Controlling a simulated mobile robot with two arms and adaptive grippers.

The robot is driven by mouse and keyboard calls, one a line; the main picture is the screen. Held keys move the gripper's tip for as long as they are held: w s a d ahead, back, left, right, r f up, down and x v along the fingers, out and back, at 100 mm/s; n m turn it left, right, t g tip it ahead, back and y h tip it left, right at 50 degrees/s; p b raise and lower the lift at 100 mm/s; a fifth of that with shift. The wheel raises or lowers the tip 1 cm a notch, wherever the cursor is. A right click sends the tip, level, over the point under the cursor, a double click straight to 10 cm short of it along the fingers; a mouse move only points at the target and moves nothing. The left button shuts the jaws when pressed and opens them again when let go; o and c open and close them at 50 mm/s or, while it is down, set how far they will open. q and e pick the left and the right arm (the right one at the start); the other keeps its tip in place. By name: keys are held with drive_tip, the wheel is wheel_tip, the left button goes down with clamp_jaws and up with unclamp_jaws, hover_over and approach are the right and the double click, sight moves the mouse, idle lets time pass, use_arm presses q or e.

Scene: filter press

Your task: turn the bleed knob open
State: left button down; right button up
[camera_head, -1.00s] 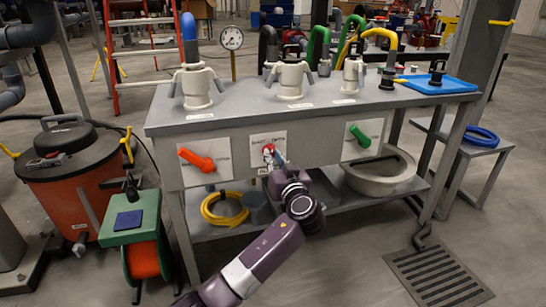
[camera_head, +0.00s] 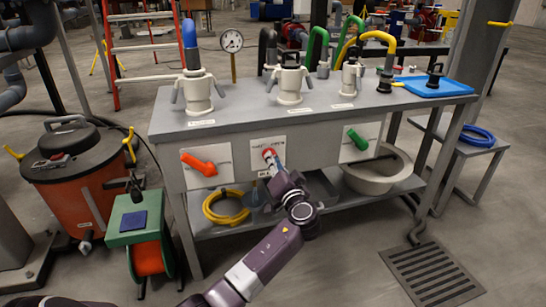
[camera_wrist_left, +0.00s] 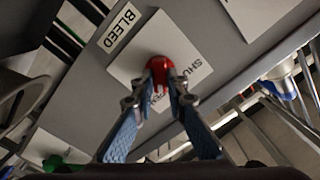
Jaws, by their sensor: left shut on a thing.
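The red bleed knob (camera_head: 268,153) is on a white plate (camera_head: 256,148) in the middle of the bench's front panel. My left gripper (camera_head: 273,160) reaches up to it from below right and largely hides it in the head view. In the left wrist view the round red knob (camera_wrist_left: 159,64) sits between the two fingertips of my left gripper (camera_wrist_left: 160,78), which are shut on it. The white plate there reads "SHUT", with another word partly hidden by the fingers. A "BLEED" label (camera_wrist_left: 122,25) is beside the plate. My right gripper is not in view.
An orange handle (camera_head: 199,163) is left of the knob and a green handle (camera_head: 358,139) right of it, each on its own plate. A lower shelf holds a yellow hose coil (camera_head: 224,207) and a pale basin (camera_head: 377,176).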

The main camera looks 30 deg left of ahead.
use_arm(q)
drive_tip(key=shift+m, duration=0.4)
drive_tip(key=c, duration=1.9)
unclamp_jaws()
drive_tip(key=shift+c, duration=0.2)
drive_tip(key=shift+d, duration=0.15)
drive_tip(key=v, duration=1.2)
